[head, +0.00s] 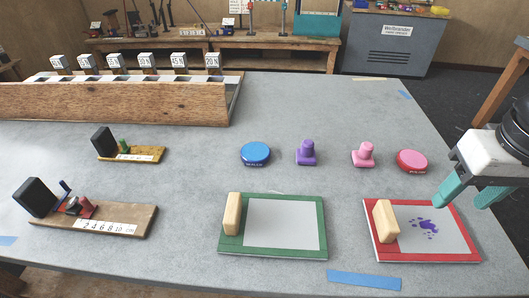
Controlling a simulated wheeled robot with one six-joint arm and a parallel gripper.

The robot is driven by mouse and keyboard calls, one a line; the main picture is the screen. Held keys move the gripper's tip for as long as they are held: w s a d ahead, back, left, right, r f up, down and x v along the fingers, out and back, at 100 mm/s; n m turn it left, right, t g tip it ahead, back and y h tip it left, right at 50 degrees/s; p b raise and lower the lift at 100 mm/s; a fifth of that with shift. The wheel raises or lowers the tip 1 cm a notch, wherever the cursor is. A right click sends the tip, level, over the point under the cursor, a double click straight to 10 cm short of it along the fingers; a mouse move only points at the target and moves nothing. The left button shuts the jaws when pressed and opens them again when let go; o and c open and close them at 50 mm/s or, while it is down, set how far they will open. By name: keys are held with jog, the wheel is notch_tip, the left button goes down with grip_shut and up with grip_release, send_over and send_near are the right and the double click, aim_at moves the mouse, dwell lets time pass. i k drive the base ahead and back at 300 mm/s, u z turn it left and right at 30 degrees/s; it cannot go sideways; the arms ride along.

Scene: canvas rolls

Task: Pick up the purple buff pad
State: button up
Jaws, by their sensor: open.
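The purple buff pad (306,153) stands upright on the grey table, a squat purple block with a knob-like top. It is between a blue round tin (255,153) and a similar pink pad (363,155). My gripper (461,202) is at the right, its teal fingers apart with nothing seen between them. It is over or near the right part of a red-framed board (384,252), well to the right of the purple pad. I cannot tell its exact height.
A pink-red round tin (412,161) sits right of the pink pad. Wooden blocks rest on the red-framed board, which has purple spots, and the green-framed board (230,252). Small wooden stands (140,222) are at left. A long wooden rack (120,104) stands behind.

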aim_at(306, 154)
jog(key=k, duration=1.2)
jog(key=u, duration=0.85)
jog(key=i, duration=1.25)
jog(key=z, duration=0.85)
